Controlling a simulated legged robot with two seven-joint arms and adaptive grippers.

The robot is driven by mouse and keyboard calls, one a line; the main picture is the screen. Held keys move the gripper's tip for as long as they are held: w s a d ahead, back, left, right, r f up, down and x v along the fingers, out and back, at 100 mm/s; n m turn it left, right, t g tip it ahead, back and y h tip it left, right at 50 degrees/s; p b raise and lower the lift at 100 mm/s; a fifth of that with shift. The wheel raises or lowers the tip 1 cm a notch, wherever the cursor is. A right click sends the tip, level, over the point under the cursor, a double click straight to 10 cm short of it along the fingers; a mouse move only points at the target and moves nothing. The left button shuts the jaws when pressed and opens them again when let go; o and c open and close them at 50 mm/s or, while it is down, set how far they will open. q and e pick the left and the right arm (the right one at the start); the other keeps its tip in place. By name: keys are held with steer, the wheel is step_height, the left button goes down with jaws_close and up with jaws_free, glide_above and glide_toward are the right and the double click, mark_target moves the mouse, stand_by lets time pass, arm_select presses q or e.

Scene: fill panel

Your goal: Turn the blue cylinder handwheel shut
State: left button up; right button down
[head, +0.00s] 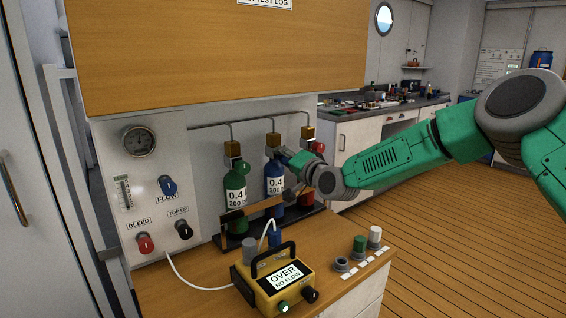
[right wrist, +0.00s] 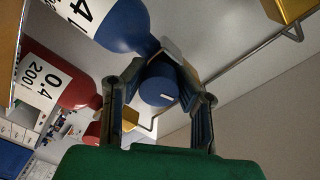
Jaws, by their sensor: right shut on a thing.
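The blue cylinder (head: 274,182), labelled 0.4, stands upright between the green cylinder (head: 236,190) and a red one (head: 305,200) on the rack. Its brass valve (head: 273,139) shows above the neck. My right gripper (head: 284,155) reaches in from the right at the height of this valve. In the right wrist view, the blue handwheel (right wrist: 158,90) sits between the two fingers, which are shut on it. The blue cylinder's shoulder (right wrist: 128,25) shows beyond it. In the head view the fingers largely hide the handwheel. My left gripper is not in view.
A gauge panel (head: 140,205) with FLOW, BLEED and TOP UP knobs stands left. A yellow OVER / NO FLOW box (head: 275,285) sits on the wooden counter in front. Several small caps (head: 359,245) stand right of it. A wooden cabinet (head: 215,60) overhangs the cylinders.

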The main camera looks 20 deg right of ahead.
steer(key=shift+s+a+f+m+b, duration=0.1)
steer(key=shift+f+m+b, duration=0.25)
steer(key=shift+m, duration=0.4)
steer(key=shift+f+m+b, duration=0.3)
steer(key=shift+m+b, duration=0.05)
steer(key=shift+m, duration=0.4)
steer(key=c, duration=1.2)
jaws_free()
steer(key=shift+r, duration=0.25)
steer(key=shift+s+d+r, duration=0.15)
steer(key=shift+s+d, duration=0.15)
steer(key=shift+s, duration=0.05)
steer(key=shift+v, duration=5.55)
